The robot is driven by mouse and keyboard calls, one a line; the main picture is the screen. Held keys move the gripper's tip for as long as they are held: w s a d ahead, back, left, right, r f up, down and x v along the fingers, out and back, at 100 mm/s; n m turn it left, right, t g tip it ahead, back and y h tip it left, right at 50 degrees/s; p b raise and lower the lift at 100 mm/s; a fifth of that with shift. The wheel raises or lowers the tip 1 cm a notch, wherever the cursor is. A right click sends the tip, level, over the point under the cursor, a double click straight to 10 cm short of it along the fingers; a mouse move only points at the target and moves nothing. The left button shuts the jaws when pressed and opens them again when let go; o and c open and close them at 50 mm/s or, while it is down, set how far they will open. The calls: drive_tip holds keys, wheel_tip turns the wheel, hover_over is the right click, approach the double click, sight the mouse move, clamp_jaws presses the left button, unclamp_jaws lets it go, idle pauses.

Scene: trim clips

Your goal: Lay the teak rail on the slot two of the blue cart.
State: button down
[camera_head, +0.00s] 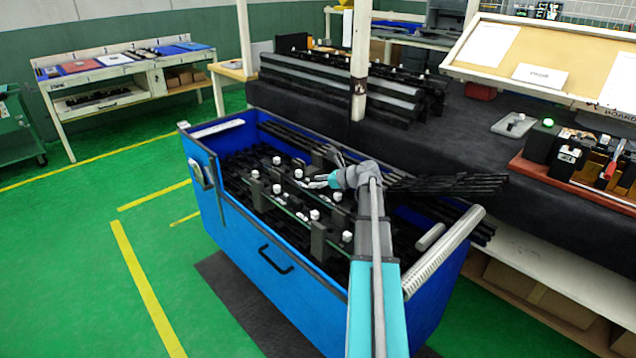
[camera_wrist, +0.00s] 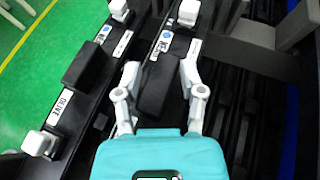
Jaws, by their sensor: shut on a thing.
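The blue cart (camera_head: 262,262) stands in the middle of the head view, filled with black slotted racks and rails. My gripper (camera_head: 322,181) is low over the cart's interior. In the wrist view, my gripper (camera_wrist: 158,82) is shut on the black block of a black rail (camera_wrist: 166,42) with a white cap at its far end. Its white label is too small to read surely, so I cannot confirm it is the teak rail. Left of it lies a rail labelled OLIVE (camera_wrist: 62,110), with its own block and white caps. Slot numbers are not readable.
A dark bench (camera_head: 450,130) runs behind the cart, with stacked black profiles (camera_head: 340,85) and a sloped board (camera_head: 545,60). A white post (camera_head: 360,60) rises behind the cart. Green floor is free on the left.

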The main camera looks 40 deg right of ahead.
drive_tip(key=shift+f, duration=0.1)
drive_tip(key=shift+c, duration=1)
unclamp_jaws()
drive_tip(key=shift+r+p, duration=0.75)
drive_tip(key=p+v, duration=0.4)
drive_tip(key=v, duration=0.8)
drive_tip(key=shift+f, duration=0.2)
